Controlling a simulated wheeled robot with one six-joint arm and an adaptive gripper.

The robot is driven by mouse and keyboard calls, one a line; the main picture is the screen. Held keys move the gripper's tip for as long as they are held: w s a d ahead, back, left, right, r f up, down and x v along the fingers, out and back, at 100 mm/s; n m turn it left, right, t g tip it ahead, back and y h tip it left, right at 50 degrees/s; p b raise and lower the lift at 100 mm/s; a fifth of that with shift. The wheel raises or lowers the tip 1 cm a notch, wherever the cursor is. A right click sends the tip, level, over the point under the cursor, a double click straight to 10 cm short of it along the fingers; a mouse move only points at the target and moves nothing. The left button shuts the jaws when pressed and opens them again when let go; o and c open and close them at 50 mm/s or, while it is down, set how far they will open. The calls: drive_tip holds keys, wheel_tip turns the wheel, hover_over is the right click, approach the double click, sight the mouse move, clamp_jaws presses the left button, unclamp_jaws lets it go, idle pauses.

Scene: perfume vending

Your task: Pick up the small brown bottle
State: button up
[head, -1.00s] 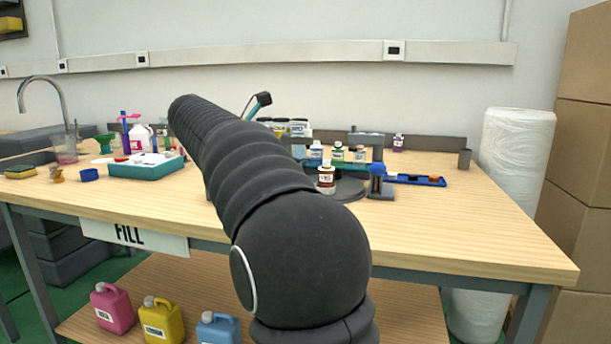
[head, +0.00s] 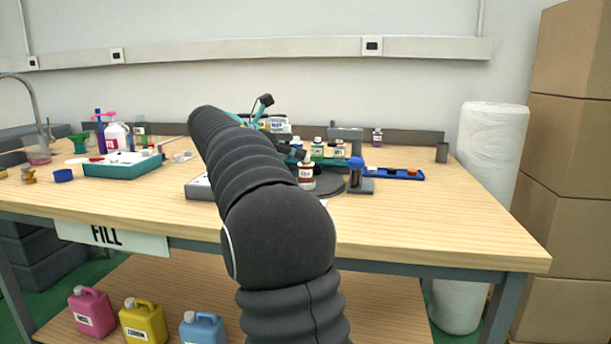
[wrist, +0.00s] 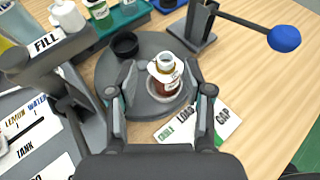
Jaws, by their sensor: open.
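The small brown bottle (wrist: 166,75) has a white label and an open neck. It stands upright in a round holder on the dark grey turntable (wrist: 108,78) in the wrist view. In the head view the bottle (head: 307,178) shows just right of my arm. My gripper (wrist: 160,100) is open, with one finger on each side of the bottle's near side; I cannot tell whether either touches it. In the head view my arm hides most of the gripper.
A press stand with a blue knob (wrist: 284,38) rises beside the turntable. A dark cup (wrist: 125,45) is on the turntable. Printed cards (wrist: 210,120) lie in front. A teal rack (wrist: 122,15) with bottles stands behind. Bare table lies to the right.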

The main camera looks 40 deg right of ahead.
sight(307, 157)
drive_tip(key=x, duration=0.5)
drive_tip(key=shift+s+f, duration=0.15)
drive_tip(key=shift+s, duration=0.25)
clamp_jaws()
